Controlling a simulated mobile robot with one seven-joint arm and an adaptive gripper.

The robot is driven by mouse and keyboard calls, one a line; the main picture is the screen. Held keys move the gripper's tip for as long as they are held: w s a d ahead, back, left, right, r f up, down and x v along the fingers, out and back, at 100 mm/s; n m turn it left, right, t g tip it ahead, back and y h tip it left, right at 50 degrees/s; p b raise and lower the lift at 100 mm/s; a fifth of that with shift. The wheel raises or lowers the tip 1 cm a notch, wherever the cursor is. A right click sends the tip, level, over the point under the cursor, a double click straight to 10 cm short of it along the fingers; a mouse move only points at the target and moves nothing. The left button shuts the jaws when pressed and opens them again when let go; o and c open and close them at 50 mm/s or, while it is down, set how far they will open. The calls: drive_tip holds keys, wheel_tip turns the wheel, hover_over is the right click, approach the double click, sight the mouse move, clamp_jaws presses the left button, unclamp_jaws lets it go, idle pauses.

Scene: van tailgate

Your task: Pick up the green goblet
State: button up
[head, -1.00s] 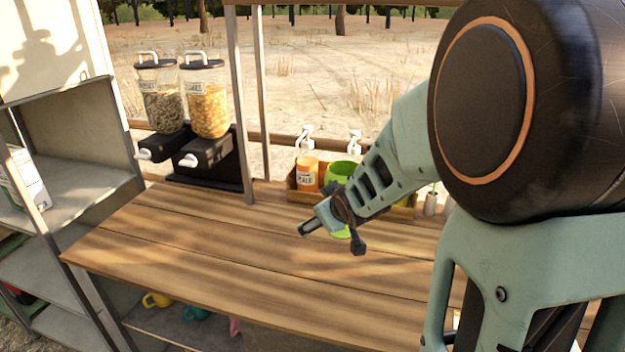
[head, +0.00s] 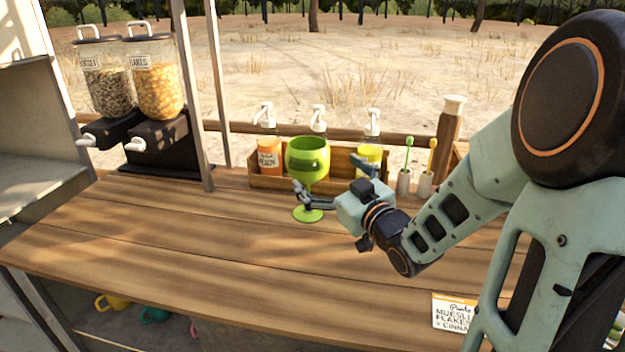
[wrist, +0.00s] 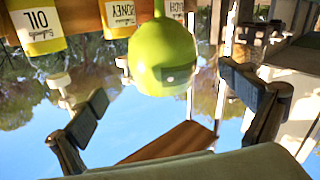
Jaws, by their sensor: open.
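The green goblet (head: 308,155) stands upright on the wooden counter, in front of a wooden rack of bottles. Its round bowl, part of its stem and its foot show in the head view. My gripper (head: 334,177) is open just right of the goblet and low, near stem height; one finger overlaps the stem in the picture. I cannot tell whether it touches.
The wooden rack (head: 258,181) holds several pump bottles close behind the goblet. Two small holders with brushes (head: 404,181) stand right of it. Cereal dispensers (head: 150,95) and posts are at the left.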

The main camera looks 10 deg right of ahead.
sight(319, 167)
drive_tip(key=x, duration=0.3)
drive_tip(key=shift+w+a, duration=0.1)
drive_tip(key=x, duration=0.1)
drive_tip(key=b+x, duration=0.1)
drive_tip(key=x, duration=0.2)
drive_tip(key=shift+w+a+f, duration=0.1)
drive_tip(key=shift+a+f, duration=0.15)
drive_tip(key=shift+f, duration=0.1)
drive_tip(key=shift+w+a+r, duration=0.1)
drive_tip(key=shift+w, duration=0.4)
drive_tip(key=c, duration=1.4)
drive_tip(key=shift+c, duration=0.2)
drive_tip(key=shift+r, duration=0.1)
